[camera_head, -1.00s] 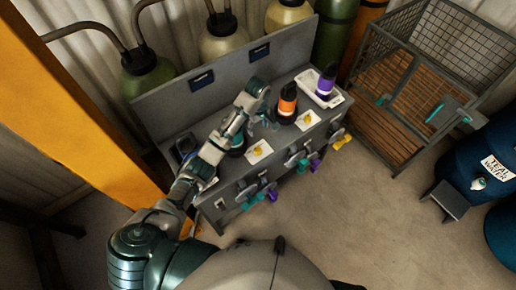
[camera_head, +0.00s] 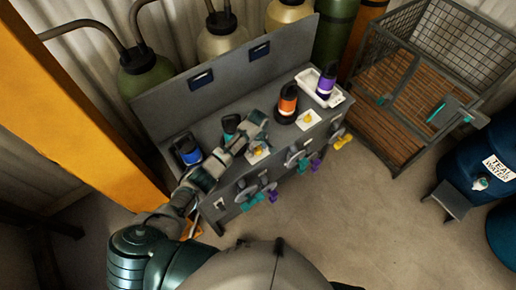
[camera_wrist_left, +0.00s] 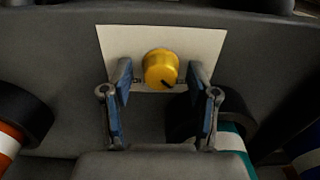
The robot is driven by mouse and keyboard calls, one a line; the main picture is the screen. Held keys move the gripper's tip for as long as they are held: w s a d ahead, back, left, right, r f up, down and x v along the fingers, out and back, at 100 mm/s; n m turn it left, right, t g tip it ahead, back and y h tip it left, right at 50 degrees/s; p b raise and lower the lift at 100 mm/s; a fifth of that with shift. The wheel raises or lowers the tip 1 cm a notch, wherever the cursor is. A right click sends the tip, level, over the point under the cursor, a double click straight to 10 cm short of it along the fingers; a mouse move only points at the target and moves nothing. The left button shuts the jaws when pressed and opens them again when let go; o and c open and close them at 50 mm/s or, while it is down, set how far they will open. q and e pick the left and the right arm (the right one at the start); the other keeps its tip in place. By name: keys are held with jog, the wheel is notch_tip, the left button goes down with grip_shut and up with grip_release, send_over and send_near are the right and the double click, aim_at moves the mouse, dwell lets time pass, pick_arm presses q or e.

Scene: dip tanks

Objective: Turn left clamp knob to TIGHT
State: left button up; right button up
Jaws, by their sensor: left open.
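The left clamp knob is a yellow round knob (camera_wrist_left: 161,68) with a dark mark at its lower right edge, on a white plate (camera_wrist_left: 210,45). In the head view its plate (camera_head: 257,156) shows beside my left gripper (camera_head: 260,138), which hides most of the knob. In the left wrist view my left gripper (camera_wrist_left: 162,105) is open, with its blue-padded fingers to either side of and just short of the knob. I see no contact. No TIGHT lettering is readable. A second yellow knob (camera_head: 307,118) sits on a plate farther right. My right gripper is not in view.
On the grey bench (camera_head: 215,115) stand a blue-banded bottle (camera_head: 190,155), a teal-banded bottle (camera_head: 230,124), an orange-banded bottle (camera_head: 287,104) and a purple-banded bottle (camera_head: 326,84) in a white tray (camera_head: 342,98). Coloured handles (camera_head: 250,203) line the front. A wire cage (camera_head: 420,60) stands right.

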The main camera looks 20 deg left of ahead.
pick_arm(q)
grip_shut()
jog(key=shift+r, duration=0.1)
jog(key=m+p, duration=0.2)
jog(key=m, duration=0.1)
jog(key=shift+r+p, duration=0.1)
jog(key=shift+p, duration=0.3)
jog(key=m+p, duration=0.2)
jog(key=m, duration=0.2)
jog(key=shift+m, duration=0.4)
jog(key=m+p, duration=0.1)
jog(key=m, duration=0.3)
jog(key=shift+m, duration=0.3)
jog(key=m, duration=0.5)
jog(key=shift+p, duration=0.3)
jog(key=shift+w+m, duration=0.1)
jog(key=shift+m, duration=0.3)
